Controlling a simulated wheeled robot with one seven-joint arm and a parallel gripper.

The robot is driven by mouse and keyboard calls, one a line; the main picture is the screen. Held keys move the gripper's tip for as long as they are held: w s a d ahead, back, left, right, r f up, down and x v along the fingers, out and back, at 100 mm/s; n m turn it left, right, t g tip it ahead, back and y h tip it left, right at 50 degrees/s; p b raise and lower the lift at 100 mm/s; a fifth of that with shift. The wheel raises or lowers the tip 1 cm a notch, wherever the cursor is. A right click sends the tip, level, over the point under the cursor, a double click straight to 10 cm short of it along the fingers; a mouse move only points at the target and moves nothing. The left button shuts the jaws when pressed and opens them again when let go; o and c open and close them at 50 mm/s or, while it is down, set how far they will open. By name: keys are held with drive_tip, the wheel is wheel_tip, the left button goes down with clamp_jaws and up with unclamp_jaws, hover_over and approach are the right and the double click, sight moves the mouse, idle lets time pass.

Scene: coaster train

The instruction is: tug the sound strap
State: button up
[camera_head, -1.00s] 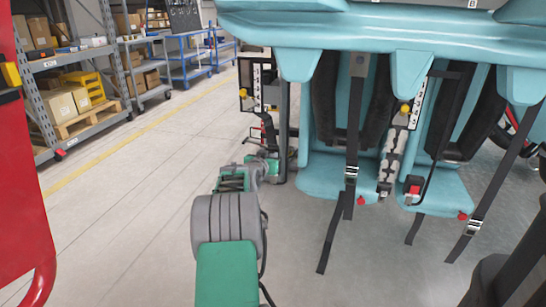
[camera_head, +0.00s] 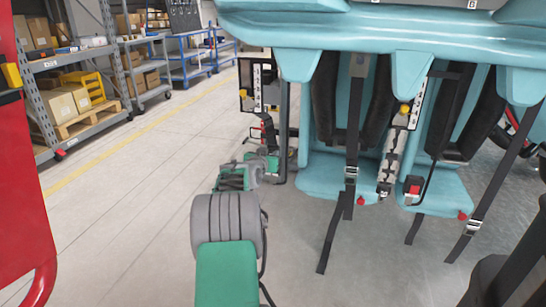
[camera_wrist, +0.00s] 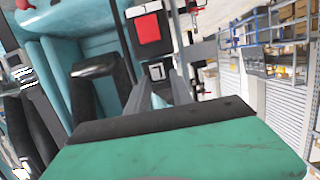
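Black straps with silver buckles hang at the teal ride seats. One strap (camera_head: 352,150) hangs over the left seat and its tail reaches below the seat edge. Another strap (camera_head: 482,200) hangs at the right seat. I cannot tell from these frames which strap is sound. My gripper (camera_head: 270,150) is at the end of my green and grey arm, left of the left seat and apart from these straps. In the wrist view, the grey fingers of my gripper (camera_wrist: 160,90) stand apart with nothing clearly between them. A red-buttoned buckle (camera_wrist: 149,30) shows beyond them.
The teal seat row (camera_head: 330,178) fills the right side, with black padded restraints. A dark post with a panel (camera_head: 257,85) stands close beside my gripper. A red frame (camera_head: 22,190) is at the left edge. Open floor (camera_head: 130,190) lies left of my arm, before the shelves (camera_head: 80,80).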

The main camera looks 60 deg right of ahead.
drive_tip(key=o, duration=0.4)
drive_tip(key=shift+f, duration=0.25)
